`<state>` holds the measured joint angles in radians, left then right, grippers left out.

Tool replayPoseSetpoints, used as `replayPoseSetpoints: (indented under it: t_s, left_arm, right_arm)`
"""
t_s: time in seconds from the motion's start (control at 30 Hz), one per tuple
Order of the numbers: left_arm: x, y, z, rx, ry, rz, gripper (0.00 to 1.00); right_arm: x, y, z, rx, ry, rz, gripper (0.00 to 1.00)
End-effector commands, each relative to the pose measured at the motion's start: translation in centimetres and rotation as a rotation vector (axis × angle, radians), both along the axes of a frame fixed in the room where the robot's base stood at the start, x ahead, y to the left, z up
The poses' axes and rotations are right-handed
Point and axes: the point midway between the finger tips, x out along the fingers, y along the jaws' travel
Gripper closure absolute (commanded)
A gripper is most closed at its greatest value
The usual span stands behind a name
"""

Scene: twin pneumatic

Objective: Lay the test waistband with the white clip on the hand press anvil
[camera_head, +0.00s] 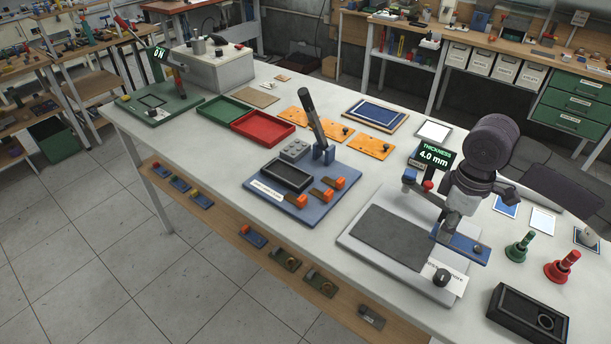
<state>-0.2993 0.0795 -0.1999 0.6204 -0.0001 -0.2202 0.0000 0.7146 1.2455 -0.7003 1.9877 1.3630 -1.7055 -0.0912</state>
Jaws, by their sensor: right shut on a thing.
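My right gripper (455,219) comes down over the thickness gauge at the right and is shut on a small blue plate (461,244) with a dark knob. The plate is above or on the gauge's white base; the contact is not clear. A blue-based lever press (287,207) with a raised black handle stands mid-table, with a dark rectangular block on it; I take this for the hand press. No waistband with a white clip can be made out for certain. My left gripper is out of view.
The gauge has a grey mat (390,238) and a 4.0 mm display (434,158). Green (223,108) and red (263,131) trays and orange plates (368,146) lie behind the press. Small knobbed plates (253,237) lie on the lower shelf. Two stamps (562,266) stand at right.

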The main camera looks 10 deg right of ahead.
Motion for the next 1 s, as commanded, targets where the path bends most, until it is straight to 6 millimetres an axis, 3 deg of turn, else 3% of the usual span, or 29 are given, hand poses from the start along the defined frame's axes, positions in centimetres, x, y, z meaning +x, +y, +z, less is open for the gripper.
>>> replayPoseSetpoints:
  t_s: [0.67,0.77,1.0]
  left_arm:
    - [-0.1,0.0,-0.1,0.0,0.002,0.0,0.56]
    - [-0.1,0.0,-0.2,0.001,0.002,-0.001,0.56]
    - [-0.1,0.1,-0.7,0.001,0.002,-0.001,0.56]
  right_arm:
    - [0.0,0.5,-0.1,0.003,0.0,-0.011,1.0]
    - [0.0,2.2,-0.4,0.012,0.001,-0.062,1.0]
    - [-0.9,10.0,-1.1,0.03,0.01,-0.325,1.0]
